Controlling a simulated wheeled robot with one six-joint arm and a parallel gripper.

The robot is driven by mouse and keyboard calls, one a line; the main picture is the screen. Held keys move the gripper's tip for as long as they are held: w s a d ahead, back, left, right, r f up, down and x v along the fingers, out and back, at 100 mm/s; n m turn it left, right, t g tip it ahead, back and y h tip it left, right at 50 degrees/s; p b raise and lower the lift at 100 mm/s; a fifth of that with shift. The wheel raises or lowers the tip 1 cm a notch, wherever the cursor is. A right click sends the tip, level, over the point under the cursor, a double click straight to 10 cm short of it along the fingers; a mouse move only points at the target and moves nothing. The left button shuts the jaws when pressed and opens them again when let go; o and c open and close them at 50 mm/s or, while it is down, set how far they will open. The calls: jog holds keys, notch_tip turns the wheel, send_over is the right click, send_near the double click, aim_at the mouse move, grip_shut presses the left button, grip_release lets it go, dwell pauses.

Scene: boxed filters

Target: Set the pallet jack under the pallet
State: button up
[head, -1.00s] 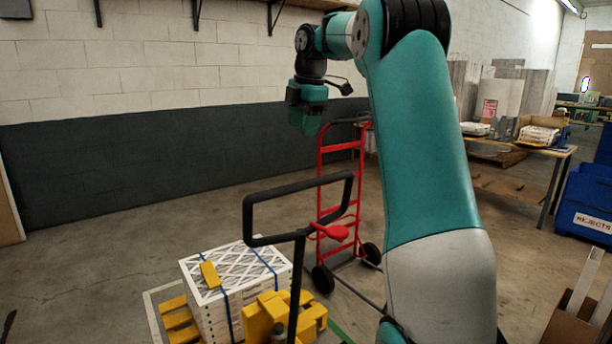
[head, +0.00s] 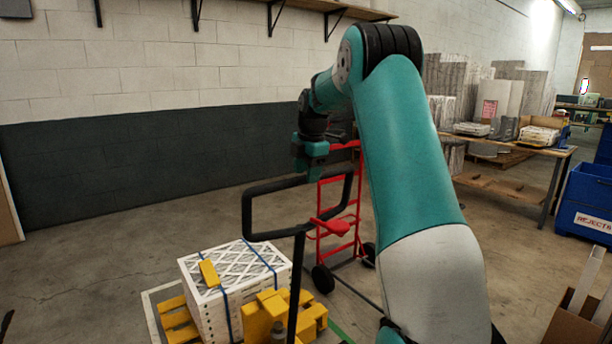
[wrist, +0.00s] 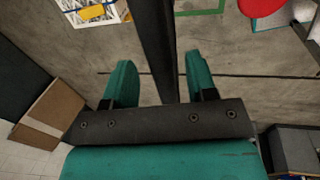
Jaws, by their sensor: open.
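The pallet jack has a yellow body (head: 284,318) and a black loop handle (head: 262,237) on a dark upright shaft. Its body stands close at the right of the pallet (head: 178,326), a yellow pallet under a strapped stack of white filters (head: 215,302). Whether the forks are under the pallet is hidden. My gripper (head: 309,172) is open and points down at the handle's upper bar. In the wrist view a dark handle bar (wrist: 157,40) runs between the open fingers of my gripper (wrist: 159,65), not clamped.
A red hand truck (head: 338,215) stands just behind the jack. A work table (head: 510,145) and a blue rejects bin (head: 588,205) are at the right. A brown carton (head: 575,325) is at the lower right. The floor at the left is clear.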

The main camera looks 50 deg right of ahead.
jog(key=shift+w+f, duration=0.15)
jog(key=shift+f, duration=0.6)
grip_shut()
jog(key=shift+w+r, duration=0.1)
